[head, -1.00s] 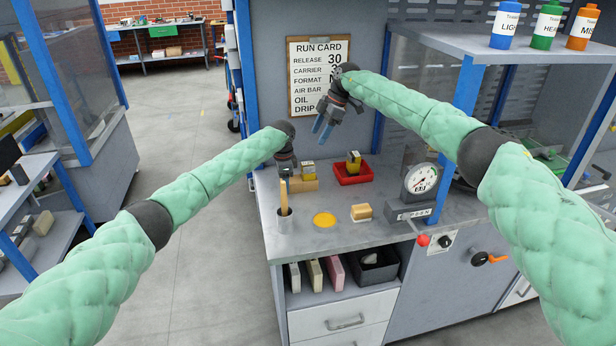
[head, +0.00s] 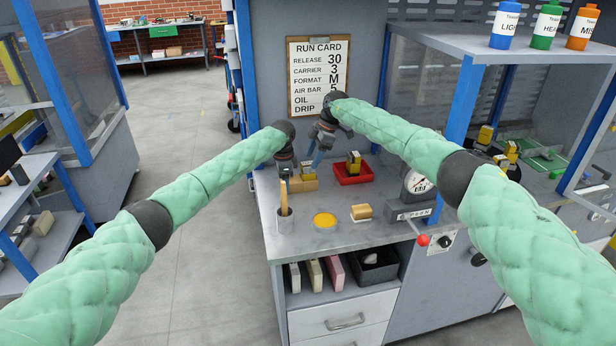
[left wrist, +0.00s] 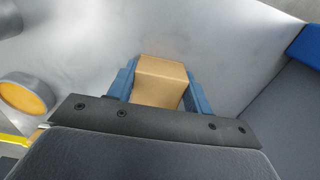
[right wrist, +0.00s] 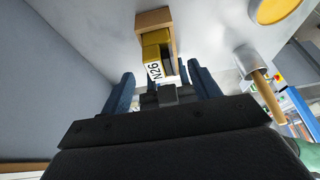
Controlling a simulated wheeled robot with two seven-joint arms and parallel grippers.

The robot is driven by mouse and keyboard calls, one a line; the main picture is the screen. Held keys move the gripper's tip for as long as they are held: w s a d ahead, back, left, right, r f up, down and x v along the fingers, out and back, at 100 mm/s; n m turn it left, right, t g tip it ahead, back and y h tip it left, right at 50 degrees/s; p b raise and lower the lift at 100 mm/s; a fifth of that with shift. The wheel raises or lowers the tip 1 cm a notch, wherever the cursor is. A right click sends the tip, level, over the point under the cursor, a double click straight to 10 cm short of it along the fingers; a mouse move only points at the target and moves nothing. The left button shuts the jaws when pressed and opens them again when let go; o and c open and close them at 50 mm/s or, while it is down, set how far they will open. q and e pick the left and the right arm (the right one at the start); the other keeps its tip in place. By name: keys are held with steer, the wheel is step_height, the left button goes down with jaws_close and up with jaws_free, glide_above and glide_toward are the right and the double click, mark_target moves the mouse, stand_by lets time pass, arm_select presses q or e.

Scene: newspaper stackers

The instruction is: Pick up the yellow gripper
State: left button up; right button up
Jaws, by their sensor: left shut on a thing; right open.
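A small yellow and dark gripper piece (head: 308,168) with a label marked N26 stands at a wooden block (head: 304,185) on the grey bench. In the right wrist view the yellow piece (right wrist: 154,54) lies beyond my right gripper's two blue fingers, roughly between them. My right gripper (head: 315,158) is open and points down just above it. My left gripper (left wrist: 160,85) is shut on a tan wooden block (left wrist: 160,80). In the head view its fingers are mostly hidden beside the pencil cup. A second yellow piece (head: 353,160) stands in a red tray (head: 366,178).
A cup (head: 285,222) with a wooden stick stands in front of my left gripper. A yellow disc (head: 325,220) and a sponge-like block (head: 361,211) lie nearby. The run card (head: 318,75) hangs behind.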

mark_target(309, 164)
steer(key=x, duration=0.3)
steer(key=shift+a+f, duration=0.15)
steer(key=shift+f, duration=0.05)
steer(key=shift+c, duration=0.4)
jaws_close()
steer(key=shift+r, duration=0.1)
step_height(309, 164, up, 28)
arm_select(q)
steer(key=o, duration=1.1)
steer(key=shift+c, duration=0.2)
